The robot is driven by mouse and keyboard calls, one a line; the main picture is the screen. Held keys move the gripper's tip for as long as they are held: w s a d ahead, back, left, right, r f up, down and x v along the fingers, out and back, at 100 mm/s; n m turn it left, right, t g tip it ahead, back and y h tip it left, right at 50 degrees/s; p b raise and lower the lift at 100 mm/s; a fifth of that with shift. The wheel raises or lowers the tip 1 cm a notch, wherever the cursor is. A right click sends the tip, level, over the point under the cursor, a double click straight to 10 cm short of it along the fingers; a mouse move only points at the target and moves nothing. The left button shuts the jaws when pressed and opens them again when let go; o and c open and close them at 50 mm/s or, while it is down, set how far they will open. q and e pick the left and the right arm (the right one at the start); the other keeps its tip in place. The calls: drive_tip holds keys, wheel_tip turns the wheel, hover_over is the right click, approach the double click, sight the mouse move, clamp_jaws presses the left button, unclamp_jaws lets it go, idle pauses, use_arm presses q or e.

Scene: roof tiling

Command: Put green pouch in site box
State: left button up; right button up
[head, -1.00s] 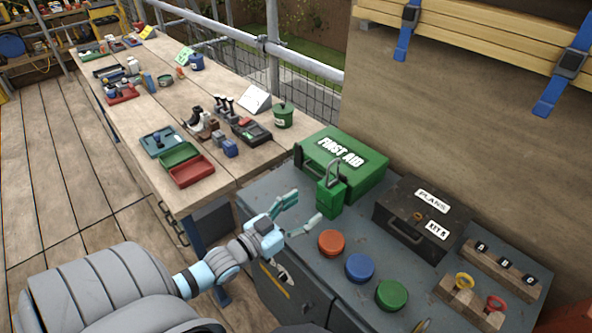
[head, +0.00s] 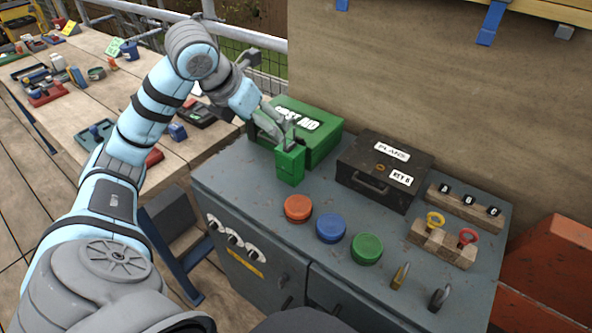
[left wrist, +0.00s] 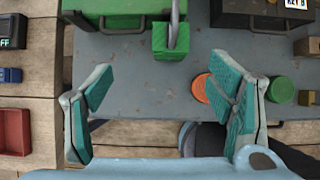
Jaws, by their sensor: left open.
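A small green block-shaped item (head: 290,167) with a grey loop on top stands upright on the grey cabinet top, in front of the green first aid case (head: 322,140). It is the likeliest green pouch. It also shows at the top of the left wrist view (left wrist: 160,42). My left gripper (head: 279,136) is at the item's top in the head view. Its fingers are wide apart and empty in the left wrist view (left wrist: 165,85), with the item ahead between them. A dark box (head: 375,178) labelled PLANS is shut, right of the case. Which container is the site box is unclear.
Padlocks (head: 400,275) and a wooden key holder (head: 437,245) are further right. A red-orange box (head: 550,255) stands beyond the cabinet's right end.

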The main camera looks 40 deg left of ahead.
sight(290, 145)
use_arm(q)
drive_tip(key=x, duration=0.4)
drive_tip(key=d+b+x, duration=0.1)
drive_tip(key=x, duration=0.8)
drive_tip(key=shift+w+d+f, duration=0.1)
drive_tip(key=shift+w+d, duration=0.15)
drive_tip(key=shift+w, duration=0.3)
clamp_jaws()
